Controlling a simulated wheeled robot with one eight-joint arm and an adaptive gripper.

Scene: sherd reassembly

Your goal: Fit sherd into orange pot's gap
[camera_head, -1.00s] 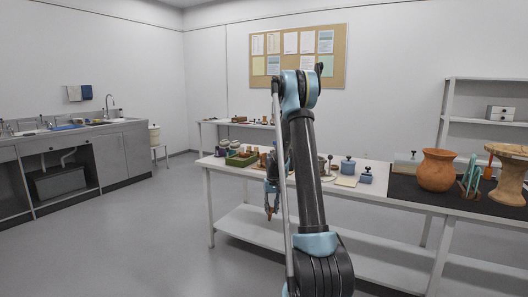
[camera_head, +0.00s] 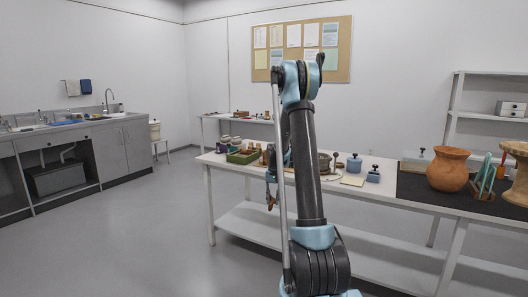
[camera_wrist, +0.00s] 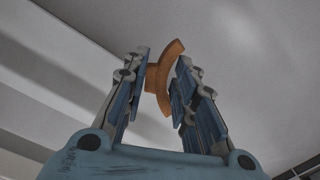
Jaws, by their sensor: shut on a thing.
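My gripper (camera_wrist: 163,60) is shut on a curved orange-brown sherd (camera_wrist: 160,78), which sticks out between and beyond the fingertips in the wrist view. In the head view my gripper (camera_head: 271,200) hangs low by the table's left front side, partly behind my arm, and the sherd is too small to make out clearly. The orange pot (camera_head: 449,170), a round jar with a flared rim, stands upright on a dark mat (camera_head: 415,188) at the right of the table, well apart from my gripper. No gap shows on its visible side.
The floor left of the table is clear.

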